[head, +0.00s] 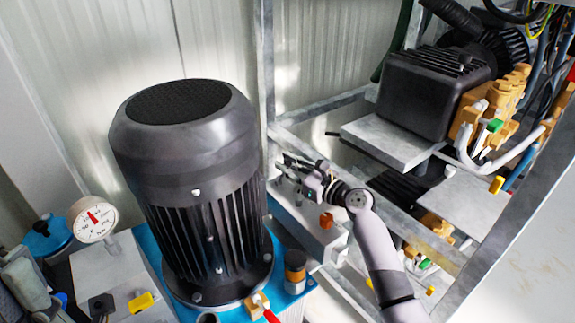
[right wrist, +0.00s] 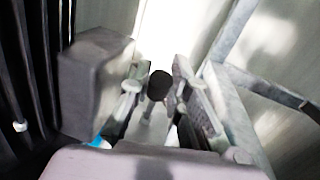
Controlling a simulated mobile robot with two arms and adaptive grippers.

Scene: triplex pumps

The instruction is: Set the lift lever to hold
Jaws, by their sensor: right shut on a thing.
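The lift lever shows in the right wrist view as a black knob (right wrist: 159,85) on a thin pale stem, between my fingers. In the head view my right gripper (head: 297,168) reaches in from the lower right, over a grey control box (head: 308,225) with an orange button (head: 326,220). My right gripper (right wrist: 158,98) is shut on the lever, with one finger on each side of it. In the head view the gripper mostly hides the lever. Its position marks cannot be read. My left gripper is not seen.
A large black motor (head: 190,150) stands on a blue base (head: 150,250) just left of the box. A metal frame rail (head: 350,175) runs behind my right wrist. A black pump (head: 430,90) with yellow fittings sits at the upper right. A gauge (head: 93,219) stands at the left.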

